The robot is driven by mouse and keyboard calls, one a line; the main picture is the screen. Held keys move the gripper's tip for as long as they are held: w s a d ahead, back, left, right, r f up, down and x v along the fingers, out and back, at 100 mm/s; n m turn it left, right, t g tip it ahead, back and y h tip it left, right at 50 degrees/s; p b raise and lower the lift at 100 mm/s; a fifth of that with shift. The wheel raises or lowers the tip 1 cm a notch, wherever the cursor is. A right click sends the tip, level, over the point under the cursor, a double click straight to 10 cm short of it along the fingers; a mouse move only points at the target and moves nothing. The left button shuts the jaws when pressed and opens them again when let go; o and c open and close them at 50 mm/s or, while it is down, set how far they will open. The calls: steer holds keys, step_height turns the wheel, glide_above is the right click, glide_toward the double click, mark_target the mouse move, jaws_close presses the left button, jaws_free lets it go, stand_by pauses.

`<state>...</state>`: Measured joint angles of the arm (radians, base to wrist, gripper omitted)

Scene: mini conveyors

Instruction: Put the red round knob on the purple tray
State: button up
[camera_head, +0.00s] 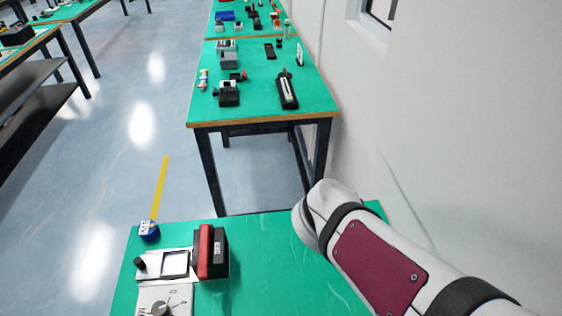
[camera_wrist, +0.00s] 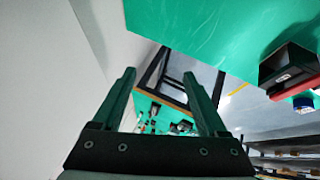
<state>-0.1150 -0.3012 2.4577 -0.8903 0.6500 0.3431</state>
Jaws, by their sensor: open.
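My gripper (camera_wrist: 162,92) shows in the wrist view with its two dark fingers wide apart and nothing between them. Its fingers are not visible in the head view, where only my arm shows at the right. I cannot make out a red round knob or a purple tray in either view. A red and black block (camera_head: 213,252) stands on the near green table (camera_head: 265,268), left of my arm. It also shows at the right of the wrist view (camera_wrist: 292,72), apart from my fingers.
A panel with a white frame (camera_head: 175,264), a grey dial device (camera_head: 163,302) and a blue round item (camera_head: 149,230) lie at the table's left. The table's middle is clear. A wall (camera_head: 440,110) rises at right. Another green table (camera_head: 262,88) with several devices stands beyond a gap.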

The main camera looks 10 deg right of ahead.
steer(key=s+a+f+m+g+y, duration=0.1)
steer(key=s+a+m+g+y, duration=0.1)
steer(key=s, duration=0.7)
steer(key=s+a+f+m+g+y, duration=0.1)
steer(key=s+a+m+g+y, duration=0.2)
steer(key=s, duration=0.5)
steer(key=a+m+g, duration=0.1)
steer(key=a+m, duration=0.1)
steer(key=a, duration=0.1)
steer(key=shift+s+f+g, duration=0.3)
steer(key=shift+s+f, duration=0.05)
steer(key=shift+s, duration=0.05)
